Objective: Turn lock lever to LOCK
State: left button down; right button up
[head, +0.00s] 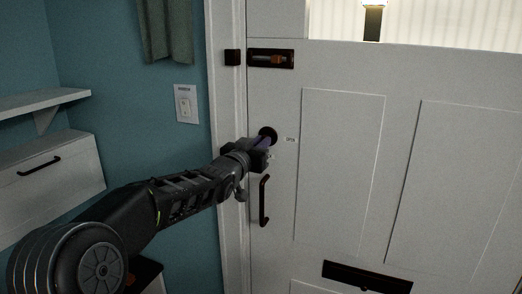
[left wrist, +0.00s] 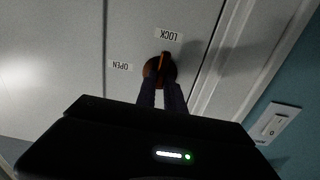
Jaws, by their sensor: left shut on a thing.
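The base also shows in the head view (head: 269,131), mostly behind my gripper. In the left wrist view the lever stands roughly upright, its free end toward the LOCK label (left wrist: 169,34). The OPEN label (left wrist: 120,65) is off to its left; it also shows in the head view (head: 289,139). My left gripper (left wrist: 161,86) is shut on the lever, its two dark fingers close together at the lever's near end. My right gripper is out of view.
The white door has a dark pull handle (head: 264,201) just below the lever, a slide bolt (head: 271,59) above and a mail slot (head: 366,277) low down.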

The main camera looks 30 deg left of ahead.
pick_arm(q)
jog(key=c, duration=1.4)
grip_release()
jog(key=shift+c, duration=0.2)
jog(key=shift+s, duration=0.1)
jog(key=s+b, duration=0.2)
jog(key=s, duration=0.5)
jog(key=shift+s+d, duration=0.25)
